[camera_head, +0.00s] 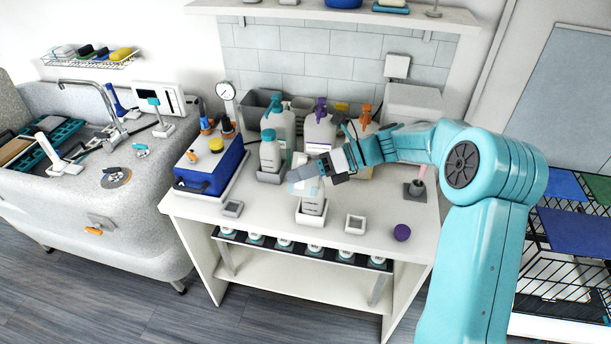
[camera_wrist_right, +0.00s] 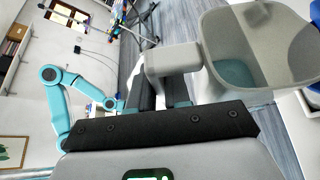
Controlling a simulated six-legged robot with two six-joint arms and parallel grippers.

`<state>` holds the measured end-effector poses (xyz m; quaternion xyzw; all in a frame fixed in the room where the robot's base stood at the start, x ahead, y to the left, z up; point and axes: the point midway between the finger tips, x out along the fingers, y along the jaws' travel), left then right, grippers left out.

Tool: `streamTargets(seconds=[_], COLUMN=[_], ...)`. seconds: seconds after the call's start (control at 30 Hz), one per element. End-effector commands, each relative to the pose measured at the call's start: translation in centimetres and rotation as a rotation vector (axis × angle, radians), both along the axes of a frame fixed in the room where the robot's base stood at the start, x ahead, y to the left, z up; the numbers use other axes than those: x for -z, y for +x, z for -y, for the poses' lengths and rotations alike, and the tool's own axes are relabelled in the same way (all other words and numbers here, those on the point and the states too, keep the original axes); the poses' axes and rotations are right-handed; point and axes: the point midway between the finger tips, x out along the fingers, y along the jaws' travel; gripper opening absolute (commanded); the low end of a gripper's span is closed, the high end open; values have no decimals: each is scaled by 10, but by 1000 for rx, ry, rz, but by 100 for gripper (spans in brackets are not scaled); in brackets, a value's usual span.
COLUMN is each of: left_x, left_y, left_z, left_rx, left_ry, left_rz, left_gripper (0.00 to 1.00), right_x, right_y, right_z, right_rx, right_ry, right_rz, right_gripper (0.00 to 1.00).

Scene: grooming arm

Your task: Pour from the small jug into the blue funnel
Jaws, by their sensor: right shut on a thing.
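My right gripper (camera_head: 338,163) is shut on the handle of the small jug (camera_head: 303,174), a pale grey-white vessel held above the front middle of the table. In the right wrist view the jug (camera_wrist_right: 285,50) hangs beyond my fingers (camera_wrist_right: 160,92), its wide mouth facing the camera, with teal liquid inside. I cannot tell its exact tilt. Directly below it in the head view stands a grey-white bottle (camera_head: 312,206) in a square white holder. I cannot make out the blue funnel; the jug may hide it. A teal arm shows in the right wrist view, its gripper unclear.
A blue case (camera_head: 208,168) stands left on the table, a teal-capped bottle (camera_head: 270,152) behind the jug. Pump bottles (camera_head: 319,130) line the back. The table's front left is mostly clear.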

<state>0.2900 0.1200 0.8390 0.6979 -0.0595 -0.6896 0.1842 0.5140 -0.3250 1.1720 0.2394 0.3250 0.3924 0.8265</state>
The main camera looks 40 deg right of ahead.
Motion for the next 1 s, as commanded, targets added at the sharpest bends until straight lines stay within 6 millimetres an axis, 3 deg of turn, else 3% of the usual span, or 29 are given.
streamTargets(seconds=[0.37, 1.0], left_x=[0, 0], left_y=[0, 0], left_z=[0, 0], left_rx=[0, 0], left_ry=[0, 0], left_rz=[0, 0], left_gripper=[54, 54], right_x=[-10, -10], right_y=[3, 3], right_z=[3, 3], right_rx=[1, 0], right_ry=[65, 69], right_rz=[-54, -57], right_gripper=[0, 0])
